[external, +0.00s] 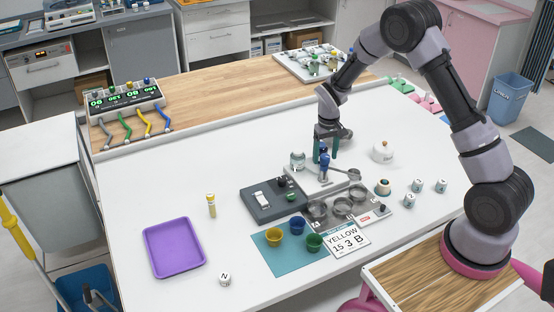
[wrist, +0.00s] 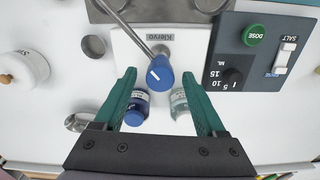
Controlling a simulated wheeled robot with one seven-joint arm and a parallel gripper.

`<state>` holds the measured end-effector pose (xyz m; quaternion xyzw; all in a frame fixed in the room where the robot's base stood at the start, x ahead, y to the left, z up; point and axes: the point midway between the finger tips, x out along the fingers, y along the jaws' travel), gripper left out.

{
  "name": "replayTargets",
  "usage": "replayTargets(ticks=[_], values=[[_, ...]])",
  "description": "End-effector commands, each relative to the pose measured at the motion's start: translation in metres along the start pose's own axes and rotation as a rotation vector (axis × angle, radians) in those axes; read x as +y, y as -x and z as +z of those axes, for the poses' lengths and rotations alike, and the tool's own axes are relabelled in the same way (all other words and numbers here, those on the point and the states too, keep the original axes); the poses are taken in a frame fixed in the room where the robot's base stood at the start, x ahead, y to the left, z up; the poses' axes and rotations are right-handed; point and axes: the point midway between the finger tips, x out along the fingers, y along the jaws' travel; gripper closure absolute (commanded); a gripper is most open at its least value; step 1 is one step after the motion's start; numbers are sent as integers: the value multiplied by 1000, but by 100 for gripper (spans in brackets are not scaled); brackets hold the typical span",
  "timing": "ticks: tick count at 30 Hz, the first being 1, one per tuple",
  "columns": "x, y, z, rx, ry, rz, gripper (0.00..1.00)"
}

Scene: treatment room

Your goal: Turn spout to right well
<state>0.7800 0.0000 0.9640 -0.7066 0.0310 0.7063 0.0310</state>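The spout (wrist: 130,33) is a thin metal rod on a white base, under a blue knob (wrist: 160,72) with a white mark. In the wrist view it runs up and left over the edge of the metal well tray (wrist: 200,8), its far end out of frame. In the external view it points right from the blue post (external: 324,168). The tray there holds round wells, with the right well (external: 358,192) farthest right; I cannot tell if the spout tip is over it. My gripper (external: 327,153) is open, pointing down, its teal fingers (wrist: 160,80) on either side of the knob, not closed on it.
A blue-capped bottle (wrist: 135,108) and glass jar (wrist: 180,104) stand close by the fingers. A dark control box (external: 275,199) is left of the tray, a white lidded jar (external: 383,152) right. Colored cups, a YELLOW card (external: 346,239) and a purple tray (external: 174,247) lie in front.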

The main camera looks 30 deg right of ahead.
Motion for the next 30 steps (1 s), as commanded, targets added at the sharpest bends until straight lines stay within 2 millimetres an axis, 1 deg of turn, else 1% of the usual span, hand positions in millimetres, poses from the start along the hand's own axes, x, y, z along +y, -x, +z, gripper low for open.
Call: replayTargets(ticks=[2,5,15,18,21,24,30], values=[[0,3,0,1,0,0,27],[0,14,-1,2,0,-1,27],[0,81,-1,4,0,-1,27],[0,95,-1,3,0,-1,27],[0,104,0,2,0,-1,27],[0,108,0,0,0,0,27],[0,108,0,0,0,0,27]])
